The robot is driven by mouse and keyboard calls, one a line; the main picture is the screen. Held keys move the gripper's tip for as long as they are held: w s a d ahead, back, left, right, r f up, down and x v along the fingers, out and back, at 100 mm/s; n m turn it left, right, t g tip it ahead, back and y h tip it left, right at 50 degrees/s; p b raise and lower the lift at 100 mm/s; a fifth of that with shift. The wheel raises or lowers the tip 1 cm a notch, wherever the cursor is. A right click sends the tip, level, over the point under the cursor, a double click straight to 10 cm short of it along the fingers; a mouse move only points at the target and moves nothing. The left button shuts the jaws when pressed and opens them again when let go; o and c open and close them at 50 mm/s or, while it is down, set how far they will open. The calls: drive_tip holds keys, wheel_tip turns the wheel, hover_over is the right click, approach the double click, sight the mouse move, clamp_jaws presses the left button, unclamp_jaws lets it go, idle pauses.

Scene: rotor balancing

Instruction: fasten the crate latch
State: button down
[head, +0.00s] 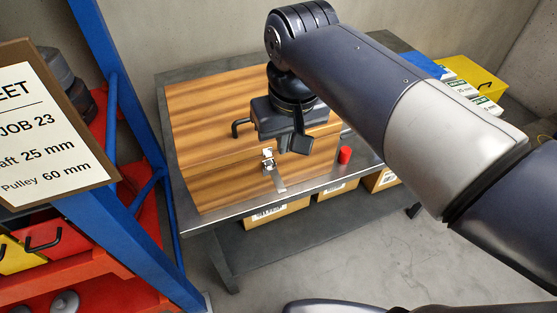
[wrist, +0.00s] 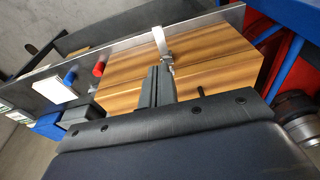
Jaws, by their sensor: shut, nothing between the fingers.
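The wooden crate (head: 215,115) stands on a metal-edged table with its lid down. Its metal latch (head: 268,162) is on the front face, and a pale lever (head: 279,183) points down and outward from it. The latch also shows in the wrist view (wrist: 168,58), with the lever (wrist: 159,40) reaching towards the table edge. I cannot tell whether the latch is hooked. My gripper (head: 300,145) is shut and empty, above and to the right of the latch in the head view. Its fingers (wrist: 161,72) appear close to the latch in the wrist view; contact is unclear.
A black handle (head: 240,127) sticks out left of my gripper. A red cylinder (head: 344,155) stands right of the crate. Cardboard boxes (head: 275,212) sit on the lower shelf. A blue frame (head: 125,130) stands at the left. A yellow case (head: 478,80) is at the back right.

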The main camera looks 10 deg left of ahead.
sight(279, 183)
idle(0.3)
drive_tip(key=f, duration=0.4)
drive_tip(key=w+a+f, duration=0.1)
drive_tip(key=f, duration=0.4)
drive_tip(key=w+f, duration=0.1)
drive_tip(key=f, duration=0.3)
drive_tip(key=shift+a+f, duration=0.15)
drive_tip(key=shift+f, duration=0.25)
drive_tip(key=shift+w+f, duration=0.15)
